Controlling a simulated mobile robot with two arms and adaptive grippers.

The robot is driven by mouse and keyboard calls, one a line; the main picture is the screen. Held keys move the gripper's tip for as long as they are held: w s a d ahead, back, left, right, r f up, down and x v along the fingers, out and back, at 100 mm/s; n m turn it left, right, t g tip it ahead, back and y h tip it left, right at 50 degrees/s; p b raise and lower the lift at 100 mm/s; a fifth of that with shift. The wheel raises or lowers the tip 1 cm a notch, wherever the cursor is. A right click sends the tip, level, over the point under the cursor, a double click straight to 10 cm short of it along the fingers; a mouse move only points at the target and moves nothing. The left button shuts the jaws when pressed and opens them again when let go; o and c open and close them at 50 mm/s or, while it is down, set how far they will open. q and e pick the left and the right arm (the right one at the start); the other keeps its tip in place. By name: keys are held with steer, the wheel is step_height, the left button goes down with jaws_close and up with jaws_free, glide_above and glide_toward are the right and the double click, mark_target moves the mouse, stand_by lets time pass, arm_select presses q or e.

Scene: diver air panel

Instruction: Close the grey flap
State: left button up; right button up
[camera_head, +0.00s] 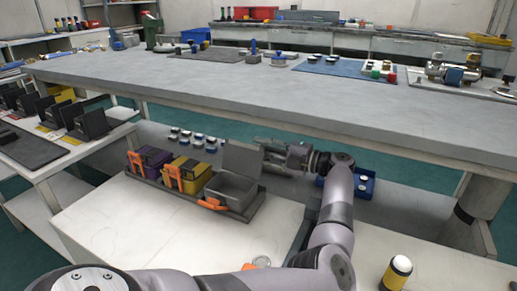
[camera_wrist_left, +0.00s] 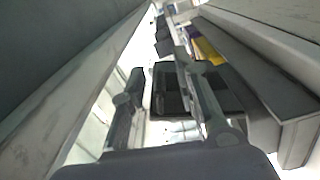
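The grey flap (camera_head: 242,158) stands raised at the back of an open grey box (camera_head: 232,187), in a row on the white lower table. The box's inside shows from above, and an orange latch (camera_head: 211,204) hangs at its front. My left gripper (camera_head: 268,153) is just right of and behind the flap, pointing left, partly hidden by it. In the left wrist view its two fingers (camera_wrist_left: 163,70) are spread, with a dark panel (camera_wrist_left: 172,92) beyond and between them. I cannot tell whether a finger touches the flap. My right gripper is not in view.
A yellow box (camera_head: 190,175) and a purple box (camera_head: 152,160) stand left of the grey box. A blue tray (camera_head: 362,186) lies right of my wrist. The long grey workbench (camera_head: 270,95) runs behind.

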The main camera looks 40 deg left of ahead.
arm_select(q)
steer(key=shift+s+a, duration=0.2)
steer(key=shift+a, duration=0.45)
steer(key=shift+c, duration=0.5)
jaws_close()
steer(key=shift+f, duration=0.1)
